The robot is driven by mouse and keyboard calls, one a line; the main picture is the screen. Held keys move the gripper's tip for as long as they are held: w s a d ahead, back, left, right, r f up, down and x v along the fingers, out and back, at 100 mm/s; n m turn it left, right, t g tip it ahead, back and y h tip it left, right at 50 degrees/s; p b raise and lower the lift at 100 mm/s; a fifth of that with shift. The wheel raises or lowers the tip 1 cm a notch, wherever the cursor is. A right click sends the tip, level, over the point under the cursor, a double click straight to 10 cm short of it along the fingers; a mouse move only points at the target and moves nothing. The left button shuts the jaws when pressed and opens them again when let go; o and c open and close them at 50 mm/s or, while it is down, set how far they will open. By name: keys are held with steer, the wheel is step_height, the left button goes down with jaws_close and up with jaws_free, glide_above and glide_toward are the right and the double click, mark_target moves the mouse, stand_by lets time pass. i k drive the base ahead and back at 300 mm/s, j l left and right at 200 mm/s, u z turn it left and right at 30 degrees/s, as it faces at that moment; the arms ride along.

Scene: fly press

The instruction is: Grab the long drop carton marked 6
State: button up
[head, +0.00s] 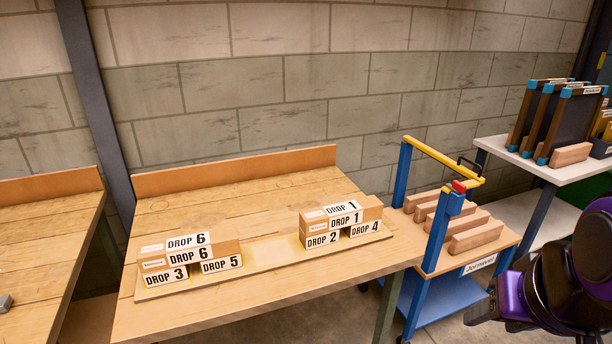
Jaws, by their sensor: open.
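The long carton marked DROP 6 (216,252) is brown with white labels on its top and front face. It lies flat as a bridge across two smaller cartons, DROP 3 (166,277) on the left and DROP 5 (221,264) on the right. This stack stands at the left end of a thin board (262,262) on the wooden bench. My gripper (488,308) is at the lower right, open and empty, well to the right of the bench and apart from the carton. Its fingers are dark and only partly clear.
A similar long carton DROP 1 (349,211) bridges DROP 2 (321,240) and DROP 4 (364,229) at the board's right end. A blue-and-yellow trolley (425,260) with wooden blocks stands between bench and arm. A backboard (240,172) edges the bench (225,312); its front is clear.

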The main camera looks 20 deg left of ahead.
mark_target(196, 247)
steer(key=u, duration=1.35)
